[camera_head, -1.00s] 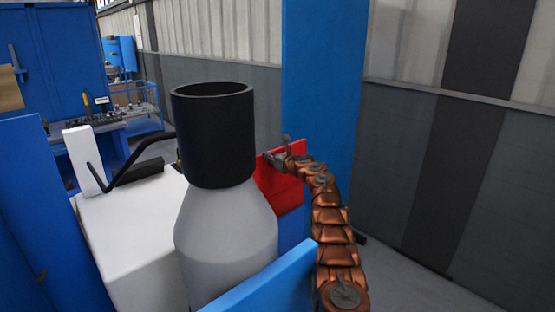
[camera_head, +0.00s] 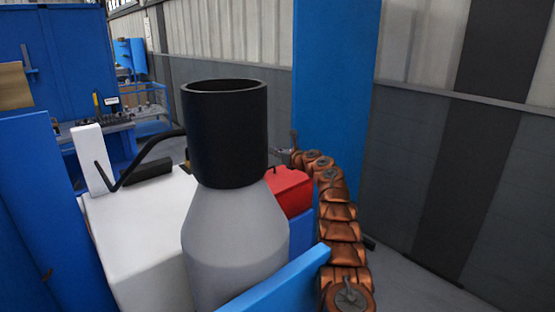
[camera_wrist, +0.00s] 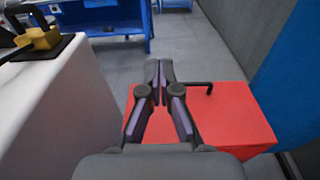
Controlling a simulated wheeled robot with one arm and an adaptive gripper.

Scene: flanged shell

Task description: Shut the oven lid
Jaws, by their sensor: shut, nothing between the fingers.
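The oven is the red box (camera_head: 291,192) behind the grey cone in the head view, partly hidden by it and by my arm. In the wrist view its flat red top, the lid (camera_wrist: 222,122), lies below my gripper, with a black bent handle (camera_wrist: 209,87) at its far right edge. My gripper (camera_wrist: 160,75) is shut and empty, its fingers over the lid and left of the handle. I cannot tell whether the fingers touch the lid or whether a gap remains under it. In the head view my gripper is mostly hidden behind the black cylinder.
A white block (camera_head: 135,235) with a black lever (camera_head: 150,150) stands left of the oven. A black cylinder (camera_head: 225,140) on the grey cone is in front. A blue post (camera_head: 335,90) stands behind, near the wall. Open floor (camera_wrist: 185,45) lies beyond the oven.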

